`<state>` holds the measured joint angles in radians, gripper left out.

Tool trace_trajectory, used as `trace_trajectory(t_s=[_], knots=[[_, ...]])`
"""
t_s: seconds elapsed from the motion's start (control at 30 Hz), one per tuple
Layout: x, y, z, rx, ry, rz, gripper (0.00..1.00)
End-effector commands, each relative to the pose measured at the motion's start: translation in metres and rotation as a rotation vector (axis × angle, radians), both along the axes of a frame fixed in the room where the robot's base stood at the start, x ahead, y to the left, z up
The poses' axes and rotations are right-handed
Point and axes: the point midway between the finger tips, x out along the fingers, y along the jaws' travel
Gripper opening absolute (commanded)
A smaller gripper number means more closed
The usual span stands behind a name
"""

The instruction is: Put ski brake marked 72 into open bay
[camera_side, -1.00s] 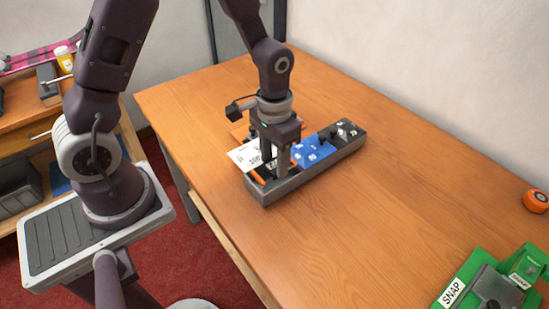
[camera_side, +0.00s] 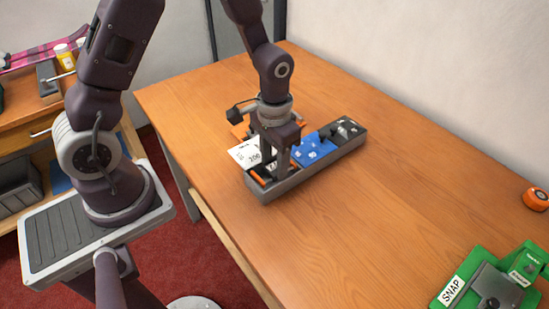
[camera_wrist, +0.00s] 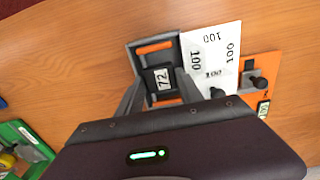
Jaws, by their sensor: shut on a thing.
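My gripper (camera_side: 276,168) points down over the near left end of a long grey tray (camera_side: 300,184). In the wrist view its fingers (camera_wrist: 160,90) close on both sides of a dark ski brake marked 72 (camera_wrist: 162,78). The brake sits within the outline of the tray's end bay, with an orange strip (camera_wrist: 155,47) beside it; whether it touches the bottom is hidden. A blue brake (camera_side: 314,152) fills the middle of the tray. A black brake (camera_side: 346,130) fills the far end.
A green fixture labelled SNAP (camera_side: 490,288) stands at the lower right, and an orange round thing (camera_side: 536,200) at the right.

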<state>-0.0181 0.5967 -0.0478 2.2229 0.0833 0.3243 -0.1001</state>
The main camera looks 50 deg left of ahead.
Motion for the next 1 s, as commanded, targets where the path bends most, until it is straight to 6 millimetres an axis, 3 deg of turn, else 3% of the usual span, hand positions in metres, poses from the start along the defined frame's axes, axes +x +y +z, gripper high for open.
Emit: trace_trajectory(t_s=[0.17,0.2,0.3,0.33,0.5,0.53,0.83,1.0], knots=[[0.0,0.0,0.0,0.0,-0.001,0.0,0.11],[0.0,0.0,0.0,0.0,-0.001,0.0,0.47],[0.0,0.0,0.0,0.0,-0.001,0.0,0.67],[0.0,0.0,0.0,0.0,-0.001,0.0,0.69],[0.0,0.001,0.0,0.001,-0.001,0.001,0.69],[0.0,0.001,0.0,0.001,-0.001,0.001,0.56],[0.0,0.001,0.001,0.001,-0.001,0.001,0.56],[0.002,0.0,0.018,0.001,-0.005,0.0,0.56]])
